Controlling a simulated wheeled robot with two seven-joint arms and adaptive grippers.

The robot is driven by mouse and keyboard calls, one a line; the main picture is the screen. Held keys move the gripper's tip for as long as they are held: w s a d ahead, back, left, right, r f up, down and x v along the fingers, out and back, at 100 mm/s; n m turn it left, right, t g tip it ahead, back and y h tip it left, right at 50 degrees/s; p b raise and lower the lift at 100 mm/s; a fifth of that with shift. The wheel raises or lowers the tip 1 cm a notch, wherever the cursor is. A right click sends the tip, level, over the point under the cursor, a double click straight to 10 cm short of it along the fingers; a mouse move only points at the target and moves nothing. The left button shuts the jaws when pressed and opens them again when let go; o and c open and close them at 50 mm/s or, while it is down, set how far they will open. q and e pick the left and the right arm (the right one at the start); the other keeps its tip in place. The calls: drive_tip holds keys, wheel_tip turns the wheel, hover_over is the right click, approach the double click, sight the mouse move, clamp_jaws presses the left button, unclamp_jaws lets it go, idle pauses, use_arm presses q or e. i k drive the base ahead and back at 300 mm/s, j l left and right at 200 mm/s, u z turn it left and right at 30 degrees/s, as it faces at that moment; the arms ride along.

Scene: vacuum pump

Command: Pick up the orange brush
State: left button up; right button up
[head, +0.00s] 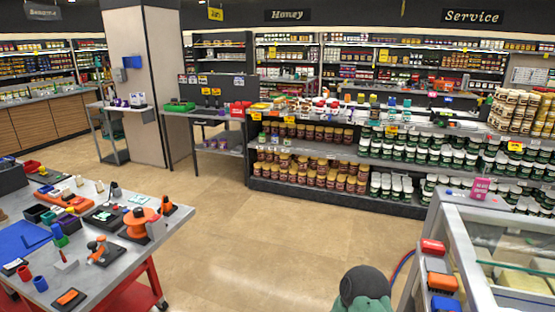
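I cannot pick out the orange brush with certainty. On the grey worktable at the left (110,262) lie several orange items: a large orange tool or fixture (140,222), a small orange piece on a dark base (69,298), and an orange-and-grey tool (104,252). At the right, an orange block-like item with a dark part (441,283) sits along the left edge of the glass counter, between a red one (432,247) and a blue one (445,303). Their details are too small to tell whether any has bristles. Neither of my grippers is in view.
The glass-topped counter (480,230) stands at the lower right. Open tan floor (240,245) lies between it and the worktable, which has a red frame. Stocked shelves (340,185) run across the back. A pale column (135,90) and a side table (205,113) stand behind.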

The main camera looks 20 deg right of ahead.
sight(442, 282)
drive_tip(key=i+z, duration=0.1)
drive_tip(key=z, duration=0.35)
drive_tip(key=i+j+z, duration=0.1)
drive_tip(key=z, duration=0.35)
drive_tip(key=i+z, duration=0.1)
drive_tip(key=z, duration=0.35)
drive_tip(key=j+z, duration=0.2)
drive_tip(key=z, duration=0.25)
drive_tip(key=i+j+z, duration=0.1)
drive_tip(key=z, duration=0.35)
drive_tip(key=j, duration=0.05)
